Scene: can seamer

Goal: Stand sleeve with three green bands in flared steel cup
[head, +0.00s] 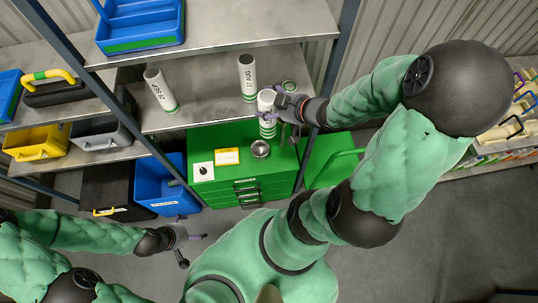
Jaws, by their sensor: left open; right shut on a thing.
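My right gripper (276,106) is shut on a white sleeve (267,126) with green bands near its lower end. It holds the sleeve roughly upright over the back of the green cabinet; part of the sleeve is hidden behind the fingers. The steel cup (260,149) stands on the cabinet top, just below the held sleeve in the picture and looking empty. The sleeve appears apart from the cup; their height gap is hard to tell. My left gripper (190,243) is open and empty, low in front of the cabinet.
Two other white sleeves with dark lettering and green bands, one at left (160,90) and one marked 17 AUG (247,76), stand on the grey shelf (205,95).

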